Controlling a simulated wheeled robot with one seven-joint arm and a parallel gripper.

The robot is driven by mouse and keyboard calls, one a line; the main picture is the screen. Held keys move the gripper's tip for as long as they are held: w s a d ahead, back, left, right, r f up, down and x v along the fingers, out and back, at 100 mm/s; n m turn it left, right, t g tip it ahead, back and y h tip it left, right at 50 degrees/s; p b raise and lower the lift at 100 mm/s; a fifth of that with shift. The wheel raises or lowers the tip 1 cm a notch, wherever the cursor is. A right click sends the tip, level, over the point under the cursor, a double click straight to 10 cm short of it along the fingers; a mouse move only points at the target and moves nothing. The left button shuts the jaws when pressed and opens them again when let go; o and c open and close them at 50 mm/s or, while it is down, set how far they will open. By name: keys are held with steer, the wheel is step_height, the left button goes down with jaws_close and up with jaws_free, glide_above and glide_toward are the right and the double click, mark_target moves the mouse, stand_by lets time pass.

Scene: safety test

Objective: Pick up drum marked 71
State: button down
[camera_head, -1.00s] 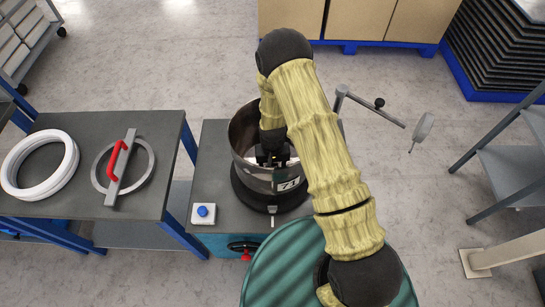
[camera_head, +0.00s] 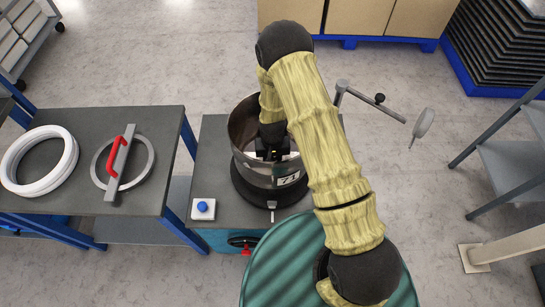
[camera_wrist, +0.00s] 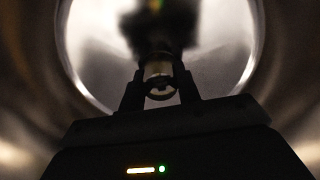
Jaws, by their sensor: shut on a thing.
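The drum marked 71 (camera_head: 247,157) is an open metal cylinder with a white number label (camera_head: 288,179) on its front wall. It stands upright in a round black seat (camera_head: 264,197) on a dark-topped bench. My gripper (camera_head: 270,155) reaches down inside the drum from above. In the wrist view my gripper (camera_wrist: 160,88) is shut on a small pale fitting (camera_wrist: 160,68) inside the drum. The drum's shiny inside surrounds it. How the fitting joins the drum is too dark to tell. My arm hides the drum's right rim.
A white box with a blue button (camera_head: 203,209) sits left of the seat. A left table (camera_head: 95,118) holds a white ring (camera_head: 65,165) and a grey ring with a red handle (camera_head: 117,157). A crank (camera_head: 380,98) projects right.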

step_height(320, 180, up, 10)
steer(key=shift+f, duration=0.15)
stand_by(0.3)
stand_by(0.5)
